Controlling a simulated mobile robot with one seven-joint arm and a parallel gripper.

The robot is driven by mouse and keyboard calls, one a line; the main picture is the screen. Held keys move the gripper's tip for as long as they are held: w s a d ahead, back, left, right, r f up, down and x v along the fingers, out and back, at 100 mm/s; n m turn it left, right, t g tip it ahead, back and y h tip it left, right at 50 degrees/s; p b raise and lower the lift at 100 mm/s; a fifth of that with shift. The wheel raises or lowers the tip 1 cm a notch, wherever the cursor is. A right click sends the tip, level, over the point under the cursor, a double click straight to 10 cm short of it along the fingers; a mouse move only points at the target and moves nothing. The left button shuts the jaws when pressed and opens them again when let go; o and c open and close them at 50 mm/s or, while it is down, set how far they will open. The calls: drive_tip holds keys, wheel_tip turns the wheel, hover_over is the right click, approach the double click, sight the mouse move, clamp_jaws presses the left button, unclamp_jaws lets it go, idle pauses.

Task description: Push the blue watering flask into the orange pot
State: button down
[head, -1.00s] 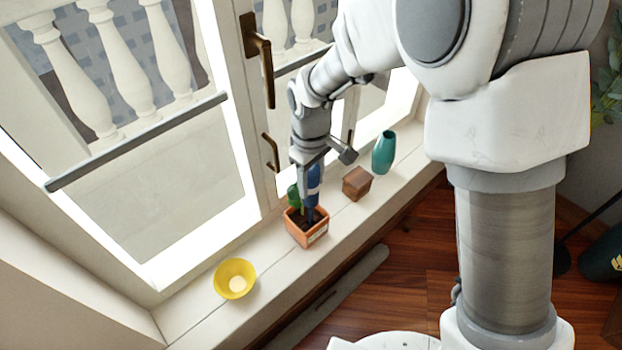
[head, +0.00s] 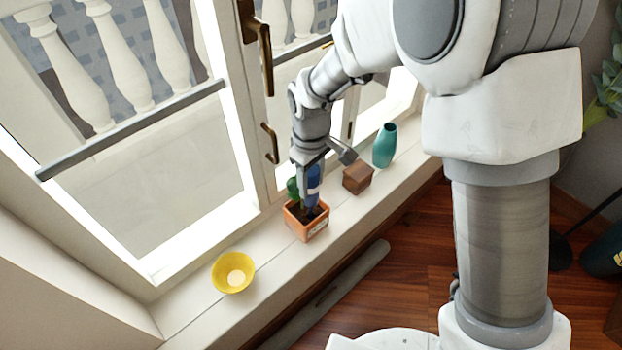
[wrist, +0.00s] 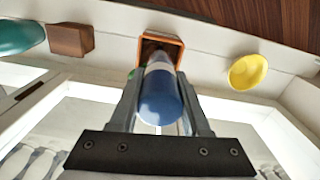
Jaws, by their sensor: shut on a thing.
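The blue watering flask (head: 313,184) is held upright in my gripper (head: 309,178), neck down, with its lower end in the orange pot (head: 316,231). In the wrist view the blue round end of the flask (wrist: 160,103) sits between the two fingers of my gripper (wrist: 160,110), with a pale band further along. The orange pot (wrist: 178,46) lies beyond it, dark soil inside. The pot stands on the white sill. A green plant (head: 293,188) shows behind the flask. The flask's tip is hidden, so its depth in the soil cannot be told.
A yellow bowl (head: 233,272) stands on the sill to the left of the pot. A brown wooden box (head: 357,177) and a teal vase (head: 385,146) stand to the right. The window frame and its handles are close behind. Bare sill (head: 267,250) lies between bowl and pot.

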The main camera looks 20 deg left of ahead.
drive_tip(key=shift+c, duration=1.4)
unclamp_jaws()
drive_tip(key=shift+o, duration=0.3)
drive_tip(key=shift+o, duration=1.1)
wheel_tip(320, 180, up, 9)
drive_tip(key=p, duration=0.6)
drive_tip(key=shift+p, duration=0.35)
